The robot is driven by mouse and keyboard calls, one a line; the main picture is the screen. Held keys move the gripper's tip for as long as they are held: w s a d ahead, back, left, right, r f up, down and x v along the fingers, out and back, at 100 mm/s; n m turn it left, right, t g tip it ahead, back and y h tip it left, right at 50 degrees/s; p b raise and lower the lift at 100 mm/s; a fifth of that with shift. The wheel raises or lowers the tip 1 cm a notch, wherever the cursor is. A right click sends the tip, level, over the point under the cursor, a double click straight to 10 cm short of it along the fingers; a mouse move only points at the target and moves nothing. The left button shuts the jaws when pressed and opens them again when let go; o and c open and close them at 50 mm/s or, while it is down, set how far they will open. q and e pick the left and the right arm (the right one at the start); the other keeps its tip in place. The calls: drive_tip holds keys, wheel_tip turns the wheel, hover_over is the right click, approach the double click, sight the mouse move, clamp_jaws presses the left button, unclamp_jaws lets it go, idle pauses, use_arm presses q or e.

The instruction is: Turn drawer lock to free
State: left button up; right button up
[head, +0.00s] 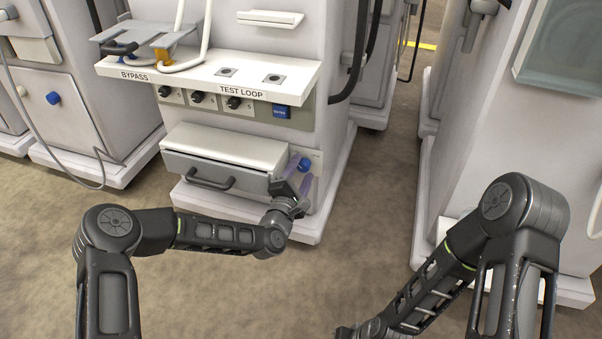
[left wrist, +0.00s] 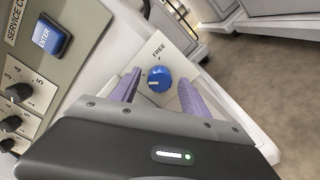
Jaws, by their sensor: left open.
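The drawer lock is a round blue knob (head: 305,164) on a pale plate to the right of the drawer (head: 225,158), low on the machine's front. It also shows in the left wrist view as a blue knob (left wrist: 159,78) with a pale mark on its face and the label FREE (left wrist: 159,50) above it. My left gripper (head: 298,180) is open, its purple fingers pointing at the knob. In the left wrist view the left gripper's fingers (left wrist: 158,88) stand on either side of the knob, apart from it in the picture.
The drawer has a dark handle (head: 210,180). Above it are a white shelf (head: 210,75) marked BYPASS and TEST LOOP, several black knobs and a blue ENTER button (head: 281,112). Another machine (head: 500,120) stands at right. Open floor (head: 372,190) lies between them.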

use_arm(q)
clamp_jaws()
idle(0.5)
drive_tip(key=shift+m, duration=3.4)
unclamp_jaws()
